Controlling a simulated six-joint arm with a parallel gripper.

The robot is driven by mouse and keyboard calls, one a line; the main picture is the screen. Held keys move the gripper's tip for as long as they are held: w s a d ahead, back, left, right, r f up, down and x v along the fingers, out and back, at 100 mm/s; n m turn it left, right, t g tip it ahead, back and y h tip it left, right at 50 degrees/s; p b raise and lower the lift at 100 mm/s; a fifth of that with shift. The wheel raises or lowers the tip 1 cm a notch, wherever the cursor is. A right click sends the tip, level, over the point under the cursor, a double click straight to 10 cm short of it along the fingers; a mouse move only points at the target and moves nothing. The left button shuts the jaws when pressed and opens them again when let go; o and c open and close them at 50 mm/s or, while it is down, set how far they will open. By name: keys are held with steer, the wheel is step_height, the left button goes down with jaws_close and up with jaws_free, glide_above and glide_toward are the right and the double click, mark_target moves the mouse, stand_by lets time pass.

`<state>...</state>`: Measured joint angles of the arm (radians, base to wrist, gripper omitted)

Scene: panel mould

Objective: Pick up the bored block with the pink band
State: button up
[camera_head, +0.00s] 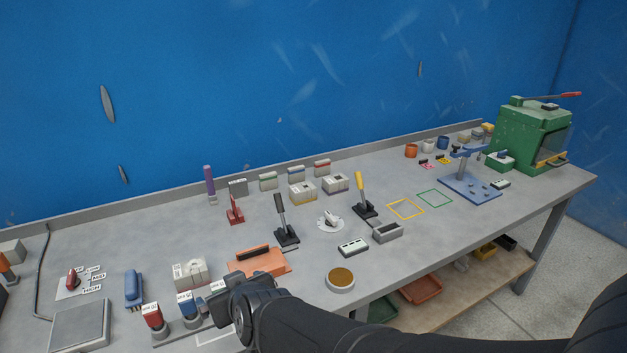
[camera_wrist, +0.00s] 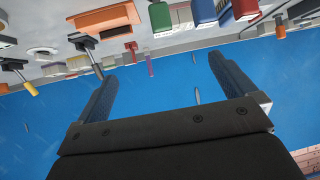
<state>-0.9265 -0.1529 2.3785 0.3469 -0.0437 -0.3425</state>
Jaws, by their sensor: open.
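I cannot make out with certainty a bored block with a pink band. Several small banded blocks stand along the back of the bench, among them one with a red band (camera_head: 322,168), one with a green band (camera_head: 268,181) and one with a blue band (camera_head: 296,174); any bores are too small to see. My gripper (camera_head: 232,309) is over the front of the bench, well in front of those blocks. In the wrist view my gripper (camera_wrist: 162,69) has its two fingers wide apart with nothing between them.
Near my gripper are an orange plate (camera_head: 262,262), a pale block (camera_head: 190,271) and a red-topped stand (camera_head: 153,318). Two upright levers, one black (camera_head: 282,215) and one yellow (camera_head: 361,185), rise mid-bench. A green press (camera_head: 530,135) stands at the right. Bare bench lies around the yellow square.

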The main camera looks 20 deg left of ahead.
steer(key=w+a+r+g+h, duration=0.1)
steer(key=w+a+g+h, duration=0.15)
steer(key=a, duration=0.45)
steer(key=w+a+r+g+h, duration=0.1)
steer(key=w+a+g, duration=0.15)
steer(key=a, duration=0.45)
steer(key=m+g+h, duration=0.1)
steer(key=g+h, duration=0.1)
steer(key=h, duration=0.3)
glide_above(189, 268)
step_height(189, 268, down, 17)
steer(key=c, duration=1.1)
